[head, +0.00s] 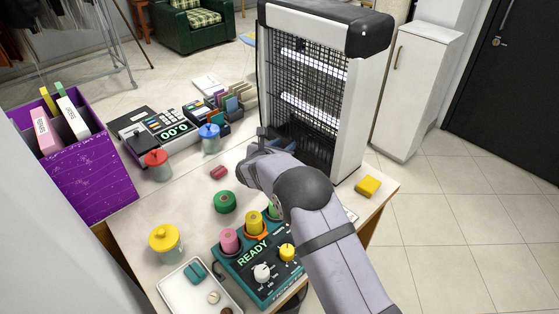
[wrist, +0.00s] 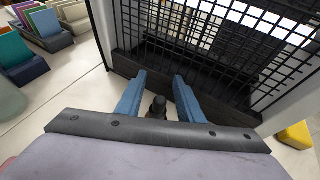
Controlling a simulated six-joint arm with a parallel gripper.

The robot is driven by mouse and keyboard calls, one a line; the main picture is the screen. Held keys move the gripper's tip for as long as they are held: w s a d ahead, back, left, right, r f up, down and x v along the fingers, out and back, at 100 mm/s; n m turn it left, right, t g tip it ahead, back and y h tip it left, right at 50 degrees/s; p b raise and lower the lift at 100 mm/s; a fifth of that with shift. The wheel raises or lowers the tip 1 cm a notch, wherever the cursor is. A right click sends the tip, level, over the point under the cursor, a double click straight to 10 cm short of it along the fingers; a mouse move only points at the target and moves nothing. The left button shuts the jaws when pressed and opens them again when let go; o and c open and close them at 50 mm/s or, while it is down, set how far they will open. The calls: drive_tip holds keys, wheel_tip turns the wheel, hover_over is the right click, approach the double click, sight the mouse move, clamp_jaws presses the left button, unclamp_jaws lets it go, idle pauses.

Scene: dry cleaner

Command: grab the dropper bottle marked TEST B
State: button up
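My gripper (head: 270,147) reaches over the table to the foot of the large grilled heater-like unit. In the wrist view its two blue fingers (wrist: 158,98) are spread apart. A small black upright thing (wrist: 158,107), which looks like a dropper top, shows between them, with a gap on each side. Its lower part is hidden by my gripper body. I see no label on it, so I cannot tell whether it is marked TEST B. In the head view my gripper and arm hide this spot.
The grilled unit (head: 345,110) stands close beyond my fingers. A control box reading READY (head: 262,277), a green spool-like piece (head: 225,202) and blue-lidded (head: 210,138) and red-lidded (head: 157,165) jars stand nearby. A yellow block (head: 367,187) lies at the table's right edge.

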drive_tip(key=shift+c, duration=0.3)
clamp_jaws()
drive_tip(key=shift+w, duration=0.1)
drive_tip(key=shift+r, duration=0.15)
drive_tip(key=shift+a+r+b, duration=0.15)
drive_tip(key=shift+r+b, duration=0.2)
drive_tip(key=shift+r, duration=0.15)
wheel_tip(320, 180, up, 6)
drive_tip(key=s+a+b, duration=0.3)
drive_tip(key=s+a, duration=1.1)
